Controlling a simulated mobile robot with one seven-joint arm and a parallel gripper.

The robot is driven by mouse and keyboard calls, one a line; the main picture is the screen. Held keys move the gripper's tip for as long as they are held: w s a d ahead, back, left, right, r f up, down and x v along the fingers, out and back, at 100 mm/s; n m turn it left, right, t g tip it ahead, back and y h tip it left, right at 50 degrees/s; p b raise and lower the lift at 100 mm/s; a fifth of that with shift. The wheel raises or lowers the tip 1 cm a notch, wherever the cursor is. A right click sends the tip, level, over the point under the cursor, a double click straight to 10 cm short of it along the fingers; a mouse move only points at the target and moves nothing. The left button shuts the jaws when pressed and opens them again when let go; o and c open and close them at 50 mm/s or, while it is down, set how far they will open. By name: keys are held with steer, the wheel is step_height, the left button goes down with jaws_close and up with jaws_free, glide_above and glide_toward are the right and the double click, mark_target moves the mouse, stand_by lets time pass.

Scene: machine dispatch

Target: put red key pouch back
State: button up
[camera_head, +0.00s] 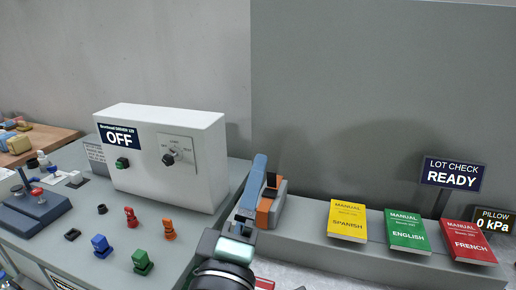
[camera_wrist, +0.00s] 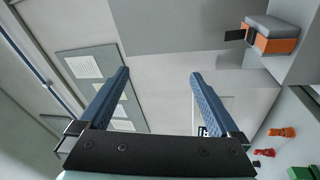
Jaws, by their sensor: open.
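My gripper (camera_head: 257,172) reaches up in front of the back wall in the head view, beside the orange and grey block. In the wrist view my gripper (camera_wrist: 158,76) has its two blue fingers wide apart, with nothing between them. I cannot pick out the red key pouch for sure. A small red sliver (camera_head: 264,283) shows at the bottom edge of the head view, just right of my wrist; most of it is hidden or cut off, so I cannot tell what it is.
An orange and grey block (camera_head: 268,206) sits at the left end of the grey ledge (camera_head: 315,232). Yellow, green and red manuals stand right of it. The white control box (camera_head: 165,155) reads OFF. Several coloured pegs stand on the grey console (camera_head: 190,235).

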steer(key=s+r+m+t+y, duration=0.1)
steer(key=s+r+m, duration=0.3)
steer(key=r, duration=0.4)
steer(key=s+r+m+t+y, duration=0.1)
steer(key=s+r+m+t, duration=0.2)
steer(key=r, duration=0.6)
steer(key=s+d+r+m+t+y, duration=0.1)
steer(key=s+r+m+t, duration=0.2)
steer(key=r+m, duration=0.3)
step_height(320, 180, up, 3)
steer(key=shift+s+r+y, duration=0.1)
steer(key=shift+s+y, duration=0.3)
steer(key=shift+s, duration=0.4)
steer(key=shift+r, duration=0.1)
